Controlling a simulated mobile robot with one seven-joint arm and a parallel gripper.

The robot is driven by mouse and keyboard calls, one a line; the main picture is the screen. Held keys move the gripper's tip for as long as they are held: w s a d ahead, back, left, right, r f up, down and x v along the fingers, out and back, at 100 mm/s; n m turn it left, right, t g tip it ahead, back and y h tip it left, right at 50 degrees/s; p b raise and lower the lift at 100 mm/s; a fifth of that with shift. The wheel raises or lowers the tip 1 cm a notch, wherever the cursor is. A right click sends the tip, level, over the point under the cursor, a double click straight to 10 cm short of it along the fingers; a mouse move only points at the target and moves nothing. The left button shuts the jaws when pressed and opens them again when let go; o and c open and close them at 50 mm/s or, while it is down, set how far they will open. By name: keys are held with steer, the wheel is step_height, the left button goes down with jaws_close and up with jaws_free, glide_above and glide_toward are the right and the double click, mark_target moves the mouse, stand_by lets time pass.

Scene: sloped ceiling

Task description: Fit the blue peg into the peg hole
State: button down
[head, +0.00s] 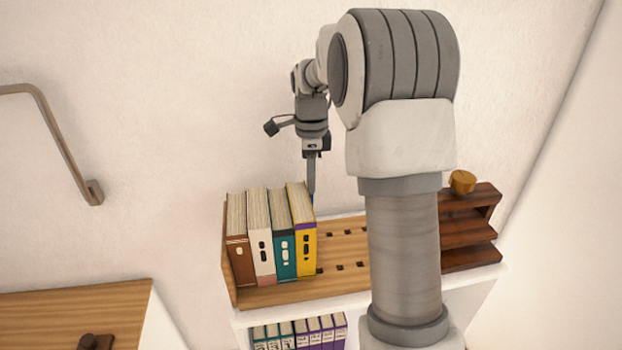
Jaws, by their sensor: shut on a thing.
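My gripper (311,190) points down just behind the right end of the row of books. It is shut on the blue peg (313,197), of which only a small sliver of blue shows at the fingertips. The yellow book hides the rest of the peg, so I cannot tell whether its lower end touches the board. I cannot tell which hole is meant.
Upright brown, white, teal and yellow books (306,245) stand close beside my gripper. A dark wooden step shelf (470,225) with a golden-brown knob (463,182) stands at the right. My column hides part of the board. Smaller books (300,333) stand below. The wall is behind.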

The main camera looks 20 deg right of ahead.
steer(key=c, duration=0.9)
jaws_free()
steer(key=shift+f, duration=0.1)
steer(key=shift+o, duration=0.2)
